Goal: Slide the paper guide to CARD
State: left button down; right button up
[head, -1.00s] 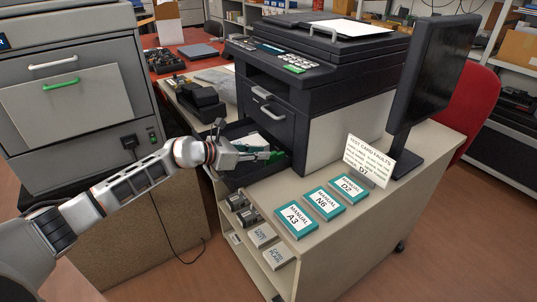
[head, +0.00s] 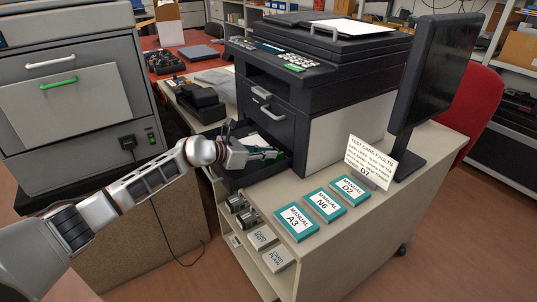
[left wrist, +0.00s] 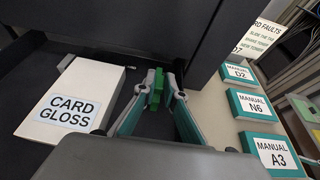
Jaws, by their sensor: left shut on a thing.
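The green paper guide (left wrist: 156,88) stands in the dark open paper tray (left wrist: 40,150). My left gripper (left wrist: 165,84) is shut on the guide, with its fingers on either side of it. In the head view my left gripper (head: 270,153) reaches into the open tray (head: 236,181) at the front of the black printer (head: 330,90), and mostly hides the guide. A white stack labelled CARD GLOSS (left wrist: 75,100) lies in the tray to the left of the guide, with a gap between them. Guide markings cannot be made out. My right gripper is not in view.
Teal manuals A3 (head: 297,222), N6 (head: 325,205) and D2 (head: 352,190) lie on the cabinet top right of the tray. A sign (head: 368,160) and a dark monitor (head: 430,75) stand behind them. Card packs (head: 277,259) sit on the shelf below.

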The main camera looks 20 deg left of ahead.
pick_arm(q)
jog(key=shift+w+a+f+b, duration=0.2)
jog(key=shift+w+a+b, duration=0.2)
jog(key=shift+a, duration=0.1)
jog(key=shift+w+a+f+b, duration=0.25)
jog(key=shift+w+a, duration=0.1)
jog(key=shift+a, duration=0.15)
jog(key=shift+w+a+r, duration=0.15)
jog(key=shift+r, duration=0.25)
jog(key=c, duration=2.4)
grip_release()
jog(key=shift+o, duration=0.2)
jog(key=v, duration=1.2)
